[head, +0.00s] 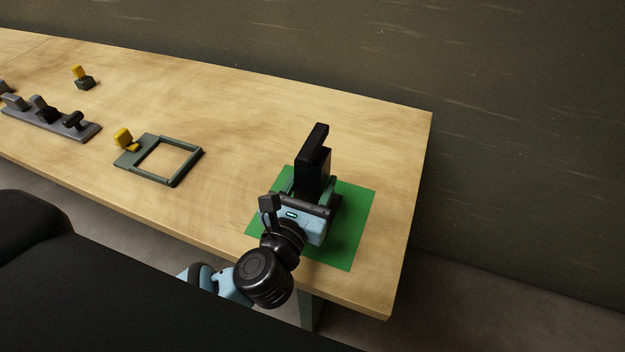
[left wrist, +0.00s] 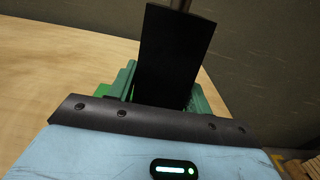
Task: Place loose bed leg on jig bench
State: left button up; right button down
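The bed leg (head: 314,172) is a black upright block with a narrower raised part at its top, over the green mat (head: 357,205) near the right end of the wooden jig bench (head: 230,108). My left gripper (head: 307,188) has its green fingers on both sides of the leg, seemingly pressed against it. The leg also shows between the fingers in the left wrist view (left wrist: 172,55). The leg's lower end is hidden by my gripper, so I cannot tell whether it touches the mat. My right gripper is not in view.
A dark green square frame (head: 186,173) with a yellow clamp (head: 123,138) lies left of the mat. Further left are a grey rail (head: 84,131) with dark clamps and another yellow piece (head: 78,71). The bench between frame and mat is clear. A dark wall (head: 520,110) stands behind.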

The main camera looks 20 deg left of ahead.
pick_arm(q)
jog(key=shift+o, duration=1.4)
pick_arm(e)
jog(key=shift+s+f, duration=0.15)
pick_arm(q)
jog(key=shift+r, duration=0.1)
jog(key=shift+s+r, duration=0.1)
jog(key=shift+s, duration=0.1)
jog(key=s+b, duration=0.2)
jog(key=s, duration=0.9)
jog(key=shift+s+a, duration=0.2)
jog(key=shift+s, duration=0.15)
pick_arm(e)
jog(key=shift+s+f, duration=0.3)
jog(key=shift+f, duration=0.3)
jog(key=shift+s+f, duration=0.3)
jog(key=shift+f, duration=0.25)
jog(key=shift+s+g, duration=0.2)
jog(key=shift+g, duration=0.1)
